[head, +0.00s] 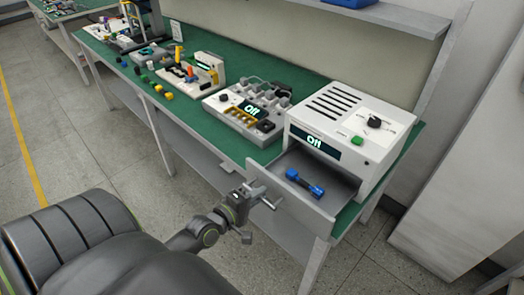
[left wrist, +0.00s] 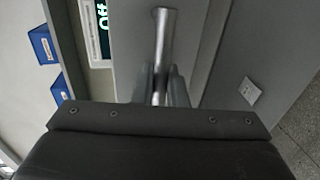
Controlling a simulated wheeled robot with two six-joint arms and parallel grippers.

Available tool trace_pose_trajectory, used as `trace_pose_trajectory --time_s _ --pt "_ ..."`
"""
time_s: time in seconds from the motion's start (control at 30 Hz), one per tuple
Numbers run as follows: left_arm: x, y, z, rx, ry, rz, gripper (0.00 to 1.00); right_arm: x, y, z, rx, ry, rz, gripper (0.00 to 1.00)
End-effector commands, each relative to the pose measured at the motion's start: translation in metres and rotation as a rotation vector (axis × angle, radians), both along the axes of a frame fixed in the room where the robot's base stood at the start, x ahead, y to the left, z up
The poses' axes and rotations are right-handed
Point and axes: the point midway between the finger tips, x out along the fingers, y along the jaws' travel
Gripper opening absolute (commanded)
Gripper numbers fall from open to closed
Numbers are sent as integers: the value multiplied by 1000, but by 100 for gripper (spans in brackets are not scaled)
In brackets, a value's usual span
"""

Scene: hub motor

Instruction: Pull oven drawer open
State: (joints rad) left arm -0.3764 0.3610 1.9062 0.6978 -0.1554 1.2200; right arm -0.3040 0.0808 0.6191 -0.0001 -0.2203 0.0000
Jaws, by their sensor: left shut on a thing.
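The white oven (head: 352,118) stands at the right end of the green workbench, its display reading "Off". Its drawer (head: 300,212) is pulled out at the front, and a blue dumbbell-shaped part (head: 305,184) lies inside. My left gripper (head: 264,196) is at the outer face of the drawer front, shut on the drawer handle. In the left wrist view, the metal handle (left wrist: 164,40) runs down between the two fingers (left wrist: 160,88). The contact itself is partly hidden behind the gripper body. My right gripper is not in view.
More devices and colored blocks stand farther left. A shelf (head: 385,15) is above. The floor (head: 90,140) before the bench is clear.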

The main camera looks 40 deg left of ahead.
Motion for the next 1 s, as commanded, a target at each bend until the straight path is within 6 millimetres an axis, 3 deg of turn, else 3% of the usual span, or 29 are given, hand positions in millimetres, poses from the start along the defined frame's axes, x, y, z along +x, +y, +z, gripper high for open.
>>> trace_pose_trajectory --time_s 0.43,0.47,0.57,0.87,1.0 --pt "-2 0 0 0 1 0 0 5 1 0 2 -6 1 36" --pt "-2 0 0 0 1 0 16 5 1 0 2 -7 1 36" --pt "-2 0 0 0 0 0 29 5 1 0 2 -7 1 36" --pt "-3 0 0 0 0 0 30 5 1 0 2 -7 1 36" --pt "-13 2 1 1 1 0 30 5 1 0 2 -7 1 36"
